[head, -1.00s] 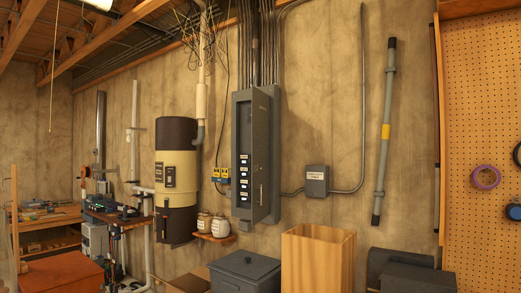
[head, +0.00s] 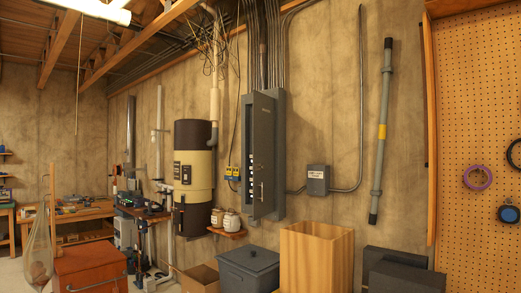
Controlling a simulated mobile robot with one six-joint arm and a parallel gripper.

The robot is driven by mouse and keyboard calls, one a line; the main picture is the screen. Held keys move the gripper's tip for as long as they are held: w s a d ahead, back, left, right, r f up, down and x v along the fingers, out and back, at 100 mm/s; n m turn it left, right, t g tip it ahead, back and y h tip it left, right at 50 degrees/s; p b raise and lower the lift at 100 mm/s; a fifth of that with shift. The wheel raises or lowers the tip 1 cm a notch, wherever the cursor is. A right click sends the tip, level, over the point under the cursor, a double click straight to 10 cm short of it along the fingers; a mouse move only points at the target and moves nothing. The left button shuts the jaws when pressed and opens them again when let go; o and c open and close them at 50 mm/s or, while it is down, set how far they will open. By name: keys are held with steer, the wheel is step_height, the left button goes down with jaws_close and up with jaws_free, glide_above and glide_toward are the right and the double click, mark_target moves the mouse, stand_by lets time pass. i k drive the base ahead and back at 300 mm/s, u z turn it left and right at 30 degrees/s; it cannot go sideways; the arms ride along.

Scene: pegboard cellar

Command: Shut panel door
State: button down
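The grey electrical panel (head: 279,150) hangs on the concrete wall near the middle of the head view, below a bundle of conduits. Its grey door (head: 264,140) stands open, swung out from the box. A small handle (head: 262,190) shows on the door's face. A column of breakers with white labels (head: 250,165) is visible at the left of the door. The door hides the rest of the panel's inside. My gripper is not in view.
Below the panel stand a dark lidded bin (head: 248,268) and a tall open wooden box (head: 316,258). A small shelf with jars (head: 226,222) and a tank (head: 194,175) are at left.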

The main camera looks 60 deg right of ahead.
mark_target(264, 112)
steer(key=u, duration=1.1)
steer(key=k, duration=0.2)
steer(key=z, duration=2.9)
steer(key=i, duration=1)
steer(key=z, duration=0.1)
steer(key=k, duration=0.65)
steer(key=z, duration=0.05)
